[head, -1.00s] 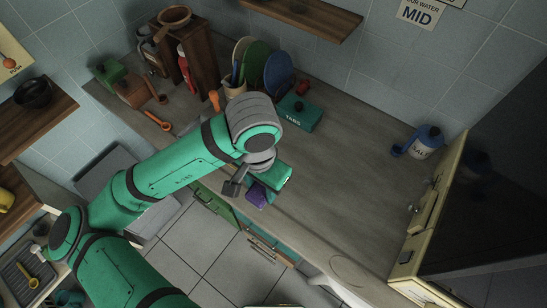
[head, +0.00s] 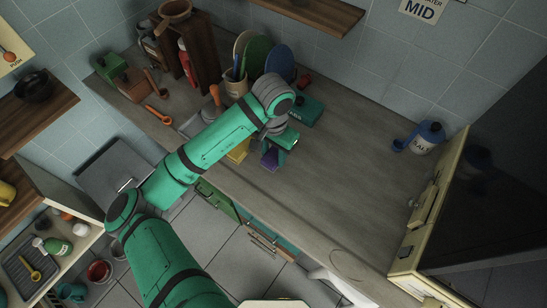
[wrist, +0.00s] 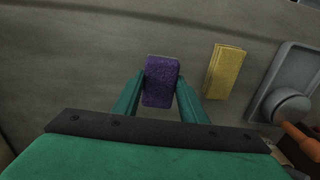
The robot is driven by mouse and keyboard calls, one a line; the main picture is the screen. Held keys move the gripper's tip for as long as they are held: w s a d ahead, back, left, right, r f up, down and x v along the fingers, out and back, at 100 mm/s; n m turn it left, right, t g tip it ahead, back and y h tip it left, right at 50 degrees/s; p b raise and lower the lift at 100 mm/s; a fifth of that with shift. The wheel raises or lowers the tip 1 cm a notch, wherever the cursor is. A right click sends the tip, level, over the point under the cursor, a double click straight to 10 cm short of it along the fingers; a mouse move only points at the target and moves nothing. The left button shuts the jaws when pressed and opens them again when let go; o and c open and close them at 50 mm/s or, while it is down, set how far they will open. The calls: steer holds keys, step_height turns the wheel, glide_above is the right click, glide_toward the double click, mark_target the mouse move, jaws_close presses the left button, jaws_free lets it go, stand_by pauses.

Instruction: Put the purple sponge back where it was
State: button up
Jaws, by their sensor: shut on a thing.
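The purple sponge (wrist: 161,82) is between the two fingers of my gripper (wrist: 160,95) in the wrist view, and the gripper is shut on it. In the head view the purple sponge (head: 270,158) shows below my gripper (head: 277,150), over the front part of the counter. I cannot tell whether the sponge touches the counter. A yellow sponge (wrist: 226,71) lies on the counter to the right of the purple one in the wrist view. In the head view the yellow sponge (head: 239,151) is partly hidden by my arm.
A grey tray (wrist: 290,82) with an orange-handled tool lies beyond the yellow sponge in the wrist view. A green TABS box (head: 303,112) and a plate rack (head: 262,62) stand behind my gripper. A blue-lidded jar (head: 428,138) stands far right. The counter's middle right is clear.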

mark_target(273, 155)
step_height(273, 155, down, 3)
steer(key=shift+w+f, duration=0.15)
steer(key=shift+f, duration=0.1)
steer(key=o, duration=1)
step_height(273, 155, up, 12)
steer(key=shift+r, duration=0.15)
stand_by(0.5)
